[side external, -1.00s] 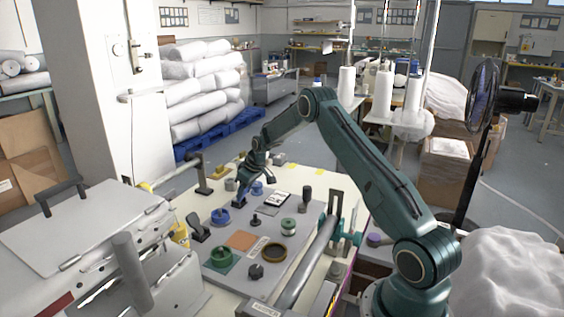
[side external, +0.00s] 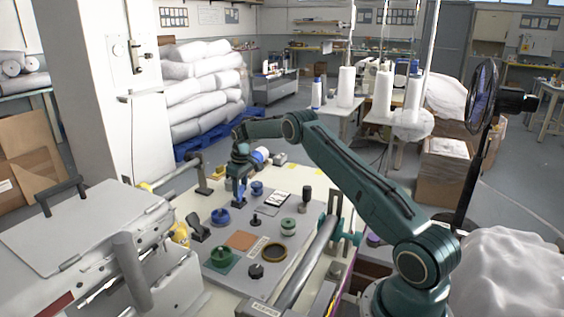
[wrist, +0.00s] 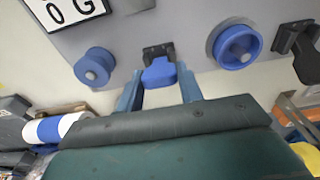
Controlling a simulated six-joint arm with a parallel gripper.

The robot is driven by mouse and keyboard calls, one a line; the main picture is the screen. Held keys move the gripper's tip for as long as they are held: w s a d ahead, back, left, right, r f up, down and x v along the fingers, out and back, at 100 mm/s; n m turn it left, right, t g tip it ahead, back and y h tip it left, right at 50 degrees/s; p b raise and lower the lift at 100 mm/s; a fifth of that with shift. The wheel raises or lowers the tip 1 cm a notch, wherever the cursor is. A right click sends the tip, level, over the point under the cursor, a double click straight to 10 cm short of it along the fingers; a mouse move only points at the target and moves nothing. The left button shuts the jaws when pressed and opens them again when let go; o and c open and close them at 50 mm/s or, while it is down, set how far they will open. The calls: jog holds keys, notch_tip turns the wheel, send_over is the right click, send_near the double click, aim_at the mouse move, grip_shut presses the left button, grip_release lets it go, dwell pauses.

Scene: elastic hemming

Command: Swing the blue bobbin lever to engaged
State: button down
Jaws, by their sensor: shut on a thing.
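The blue bobbin lever (wrist: 158,74) shows in the wrist view as a short blue paddle on a dark bracket at the panel's edge. My gripper (wrist: 159,82) has a blue-grey finger on each side of the paddle and is shut on it. In the side view my gripper (side external: 238,200) points down at the panel's far edge, and the lever is hard to make out behind the fingers. The grey panel (side external: 262,228) lies on the cream table.
A blue spool (wrist: 94,67) and a round blue part (wrist: 237,45) flank the lever. A black lever (side external: 198,231) stands beyond the round part. Green and dark fixtures fill the panel's near half. A blue-and-white roll (side external: 260,155) lies behind.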

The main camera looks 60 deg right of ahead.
jog(key=shift+w+d+g, duration=0.15)
jog(key=shift+w+g, duration=0.15)
jog(key=shift+g, duration=0.3)
jog(key=c, duration=0.9)
grip_release()
jog(key=shift+r, duration=0.15)
jog(key=shift+r, duration=5.85)
